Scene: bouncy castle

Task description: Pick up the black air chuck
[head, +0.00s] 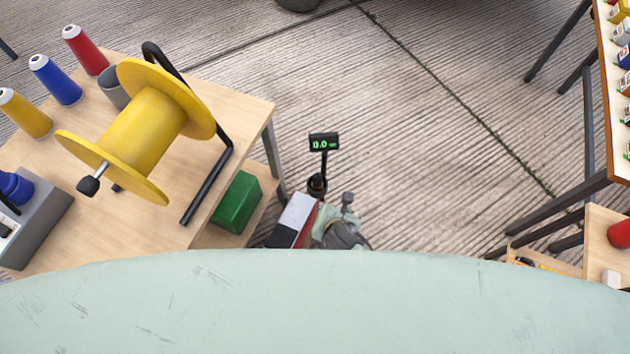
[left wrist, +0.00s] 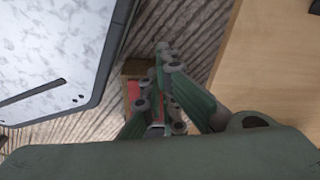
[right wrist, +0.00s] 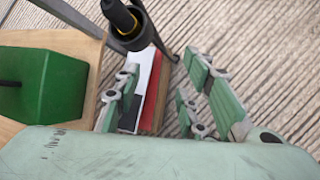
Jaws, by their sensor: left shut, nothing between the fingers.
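I cannot pick out the air chuck for certain. A black upright piece with a gold ring (right wrist: 122,18) stands at the top of the right wrist view; in the head view a black stalk (head: 317,184) carries a small green-lit display (head: 324,141). My right gripper (right wrist: 160,68) is open, its fingers apart, with this piece beyond the left finger. It shows partly in the head view (head: 345,212), beside a white, red and black box (head: 293,221). My left gripper (left wrist: 165,78) is shut and empty in the left wrist view, and out of the head view.
A wooden table (head: 65,225) at left bears a yellow reel (head: 145,128) and coloured cones (head: 54,80). A green box (head: 238,202) sits on its lower shelf, close to my right gripper (right wrist: 40,85). Another table (head: 609,110) stands at right. Open concrete floor lies between.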

